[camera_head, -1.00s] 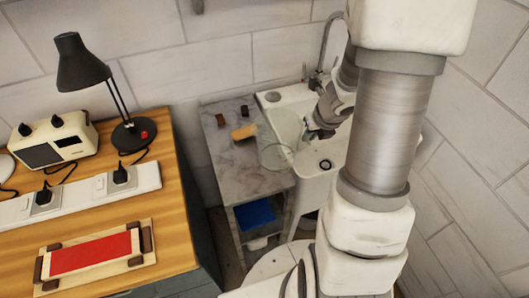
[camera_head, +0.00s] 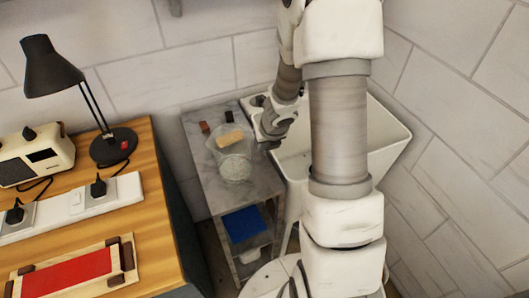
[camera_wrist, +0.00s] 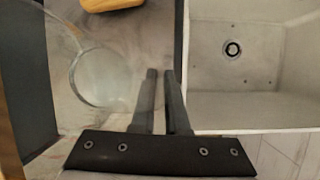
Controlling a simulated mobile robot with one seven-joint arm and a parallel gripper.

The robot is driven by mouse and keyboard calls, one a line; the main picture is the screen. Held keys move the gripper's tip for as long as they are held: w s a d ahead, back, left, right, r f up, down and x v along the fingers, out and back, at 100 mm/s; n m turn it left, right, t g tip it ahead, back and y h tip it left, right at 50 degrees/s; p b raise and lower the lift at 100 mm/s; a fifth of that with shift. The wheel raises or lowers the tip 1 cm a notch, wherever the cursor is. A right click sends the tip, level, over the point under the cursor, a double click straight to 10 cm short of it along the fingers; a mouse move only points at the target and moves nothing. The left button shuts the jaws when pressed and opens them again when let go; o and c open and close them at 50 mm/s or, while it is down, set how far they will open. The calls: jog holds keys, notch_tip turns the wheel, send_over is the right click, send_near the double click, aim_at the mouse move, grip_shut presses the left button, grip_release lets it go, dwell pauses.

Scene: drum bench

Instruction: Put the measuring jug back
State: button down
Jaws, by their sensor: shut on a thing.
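The clear glass measuring jug (camera_head: 235,166) is over the grey marble top (camera_head: 206,181), to the left of my gripper (camera_head: 263,138). It looks roughly upright; I cannot tell whether its base touches the marble. In the wrist view the jug (camera_wrist: 100,76) shows as faint round outlines at the left. My gripper's two dark fingers (camera_wrist: 163,98) are close together beside it, shut on the jug. The part between the fingers is too thin and clear to make out.
A yellow-brown sponge (camera_head: 230,138) lies behind the jug; it also shows in the wrist view (camera_wrist: 110,4). Small brown (camera_head: 204,127) and black (camera_head: 229,116) blocks stand at the back. A white sink (camera_head: 294,165) is right of the marble. A wooden bench (camera_head: 150,230) with a lamp (camera_head: 50,68) stands left.

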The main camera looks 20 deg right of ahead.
jog(key=shift+f, duration=0.4)
jog(key=shift+f, duration=0.1)
jog(key=c, duration=0.9)
grip_release()
